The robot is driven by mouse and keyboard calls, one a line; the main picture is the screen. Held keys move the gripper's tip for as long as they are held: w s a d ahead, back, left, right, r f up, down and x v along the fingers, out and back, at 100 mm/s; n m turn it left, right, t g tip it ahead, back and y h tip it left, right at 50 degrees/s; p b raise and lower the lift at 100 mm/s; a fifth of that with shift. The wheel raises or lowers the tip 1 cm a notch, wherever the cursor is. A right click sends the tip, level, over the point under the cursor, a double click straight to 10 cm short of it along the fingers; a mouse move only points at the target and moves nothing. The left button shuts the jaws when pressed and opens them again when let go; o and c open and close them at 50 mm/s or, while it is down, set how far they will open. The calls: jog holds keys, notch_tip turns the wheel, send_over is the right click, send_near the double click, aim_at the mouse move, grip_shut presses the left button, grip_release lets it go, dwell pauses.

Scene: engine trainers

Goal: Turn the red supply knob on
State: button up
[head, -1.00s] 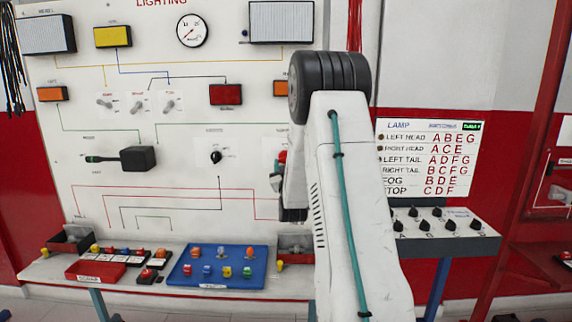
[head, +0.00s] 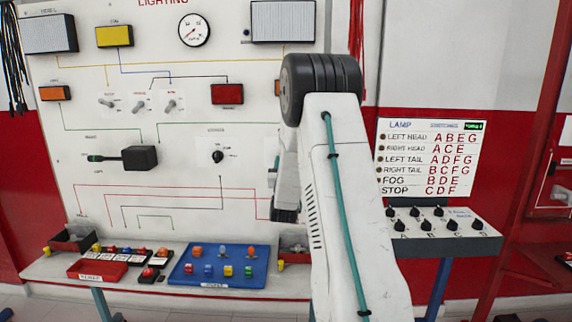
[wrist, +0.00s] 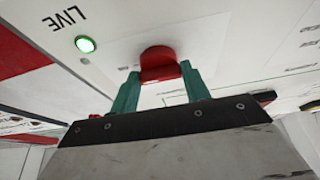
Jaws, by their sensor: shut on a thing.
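The red supply knob (wrist: 160,62) is in the upper middle of the wrist view, on the white panel. My gripper (wrist: 160,80) has its two green fingers on either side of the knob, shut on it. A round green lamp (wrist: 86,44) beside the word LIVE is lit, to the left of the knob. In the head view my own arm hides the knob and most of the gripper.
The white lighting board (head: 180,215) stands behind a bench. On the bench are a blue tray (head: 215,280) with several coloured bulbs and a red tray (head: 98,270). A lamp chart (head: 430,158) and a sloped switch box (head: 440,243) are to the right.

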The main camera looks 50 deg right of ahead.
jog(key=shift+f, duration=0.1)
jog(key=o, duration=1)
jog(key=v, duration=0.7)
jog(key=shift+s+a, duration=0.3)
jog(key=shift+s, duration=0.05)
jog(key=shift+f, duration=0.15)
